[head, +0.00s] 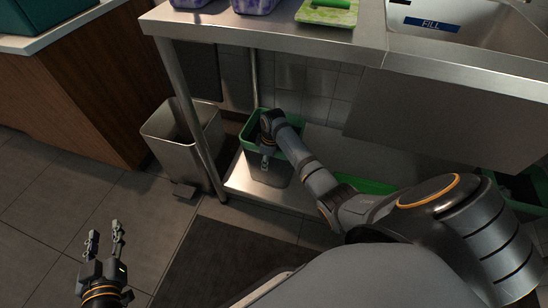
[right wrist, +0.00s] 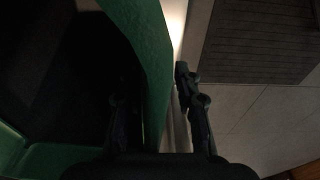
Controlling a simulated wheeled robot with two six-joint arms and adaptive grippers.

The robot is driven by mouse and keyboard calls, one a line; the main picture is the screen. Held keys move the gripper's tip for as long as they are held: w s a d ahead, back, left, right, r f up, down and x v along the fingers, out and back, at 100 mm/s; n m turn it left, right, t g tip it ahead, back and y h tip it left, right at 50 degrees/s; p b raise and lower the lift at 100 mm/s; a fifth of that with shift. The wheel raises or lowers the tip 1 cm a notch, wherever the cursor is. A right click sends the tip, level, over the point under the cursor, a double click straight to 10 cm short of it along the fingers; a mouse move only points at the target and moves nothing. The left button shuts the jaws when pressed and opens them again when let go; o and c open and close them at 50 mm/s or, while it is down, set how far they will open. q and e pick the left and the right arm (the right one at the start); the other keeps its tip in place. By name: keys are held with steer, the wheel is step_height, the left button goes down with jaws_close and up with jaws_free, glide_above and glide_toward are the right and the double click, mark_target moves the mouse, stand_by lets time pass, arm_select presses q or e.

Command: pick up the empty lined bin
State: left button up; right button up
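A grey bin with a green liner folded over its rim (head: 255,131) stands on the low shelf under the counter. My right arm reaches down to it, and my right gripper (head: 266,158) is at its front wall, partly hidden. In the right wrist view the green rim (right wrist: 153,60) passes between the fingers of my right gripper (right wrist: 160,105). One finger is dark inside the bin, the other outside with a visible gap to the rim, so it looks open. The visible bin inside is dark, with no contents distinguishable. My left gripper (head: 105,238) is open and empty above the floor at lower left.
A bare metal bin (head: 165,150) stands left of the table leg (head: 190,115). Other green-rimmed containers (head: 365,185) show farther right, partly behind my arm. The metal counter (head: 290,30) overhangs the shelf. A dark mat (head: 215,255) lies in front; the left floor is clear.

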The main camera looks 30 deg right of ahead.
steer(key=shift+c, duration=0.4)
jaws_close()
stand_by(0.4)
